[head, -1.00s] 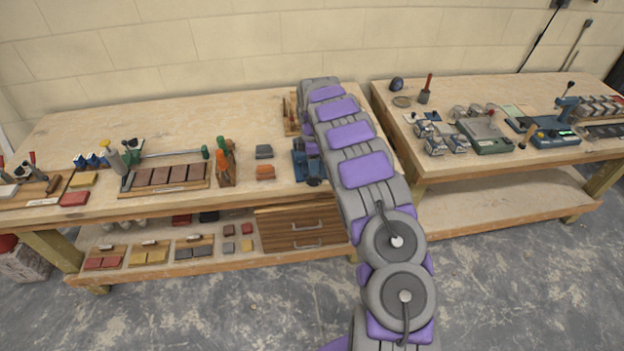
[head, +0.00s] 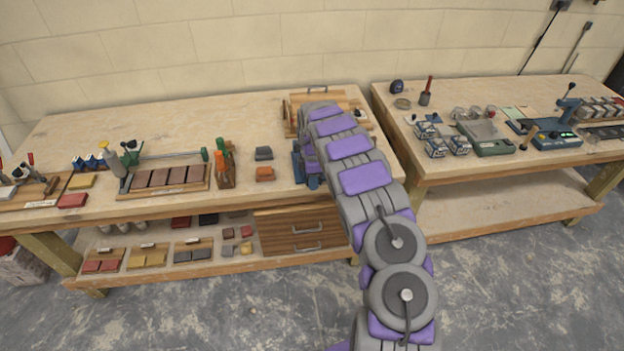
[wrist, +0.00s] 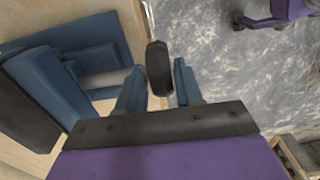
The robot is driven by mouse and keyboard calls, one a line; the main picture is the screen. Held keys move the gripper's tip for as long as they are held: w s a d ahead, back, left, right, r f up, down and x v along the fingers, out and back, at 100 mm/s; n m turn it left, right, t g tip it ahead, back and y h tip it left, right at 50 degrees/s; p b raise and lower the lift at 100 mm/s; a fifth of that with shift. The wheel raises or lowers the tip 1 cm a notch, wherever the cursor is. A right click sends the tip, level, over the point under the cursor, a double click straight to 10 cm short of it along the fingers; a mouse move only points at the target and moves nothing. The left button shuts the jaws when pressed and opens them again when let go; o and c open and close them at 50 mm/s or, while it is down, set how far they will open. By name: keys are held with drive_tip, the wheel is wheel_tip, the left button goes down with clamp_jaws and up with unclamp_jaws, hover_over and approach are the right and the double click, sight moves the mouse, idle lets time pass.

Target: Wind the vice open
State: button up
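The blue vice (head: 298,167) sits at the front edge of the left bench, largely hidden by my arm in the head view. In the wrist view the blue vice body (wrist: 55,92) fills the left side. A dark, rounded handle end (wrist: 158,68) stands out past the bench edge, over the floor. My gripper (wrist: 158,88) is open, with one blue finger on each side of this handle end. Gaps show on both sides, so the fingers do not look closed on it. My gripper is hidden behind my arm in the head view.
A wooden box with a handle (head: 300,100) stands behind my arm. Grey (head: 264,153) and orange (head: 265,173) blocks lie left of the vice. A wooden tool holder (head: 225,176) stands farther left. The right bench is separate.

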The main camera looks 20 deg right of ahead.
clamp_jaws()
drive_tip(key=shift+a+r, duration=0.1)
drive_tip(key=shift+w+a+g+h+p, duration=0.1)
drive_tip(key=shift+g+h+p, duration=0.1)
drive_tip(key=shift+h, duration=0.3)
drive_tip(key=shift+a+g+h+p, duration=0.1)
drive_tip(key=shift+h+p, duration=0.05)
drive_tip(key=shift+h, duration=0.35)
drive_tip(key=shift+w+a+f+g+h, duration=0.1)
drive_tip(key=shift+g+h, duration=0.05)
drive_tip(key=shift+h, duration=0.45)
drive_tip(key=shift+a+f+g+h, duration=0.1)
drive_tip(key=shift+g+h, duration=0.05)
drive_tip(key=shift+h, duration=0.45)
drive_tip(key=h, duration=0.3)
drive_tip(key=shift+a+f+g, duration=0.1)
drive_tip(key=shift+f+g, duration=0.15)
drive_tip(key=shift+g, duration=0.15)
drive_tip(key=shift+h+b, duration=0.45)
drive_tip(key=shift+h, duration=0.25)
